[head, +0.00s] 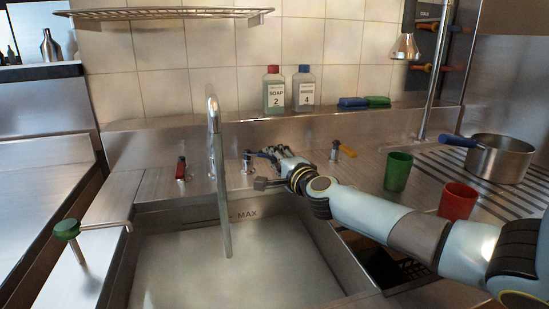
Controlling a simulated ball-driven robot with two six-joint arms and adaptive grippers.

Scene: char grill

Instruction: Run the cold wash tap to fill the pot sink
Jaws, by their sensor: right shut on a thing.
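The pot sink (325,262) is in the lower middle, with pale, cloudy water (235,280) in it. A MAX mark (246,214) shows on its back wall, just above the water surface. A tall spout (212,115) stands behind the sink, and a greyish stream (223,205) runs from it down to the water. The cold wash tap (247,160) stands right of the spout; its lever is mostly hidden by my right gripper (272,166). That gripper is shut on the lever. A red-handled tap (181,168) stands left of the spout. My left gripper is not in view.
A green-knobbed rod (67,229) stands at the sink's left edge. Another tap (337,150) is right of my gripper. A green cup (397,171), a red cup (457,201) and a pan (498,158) stand on the right. Soap (273,90) and another bottle (303,88) stand behind.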

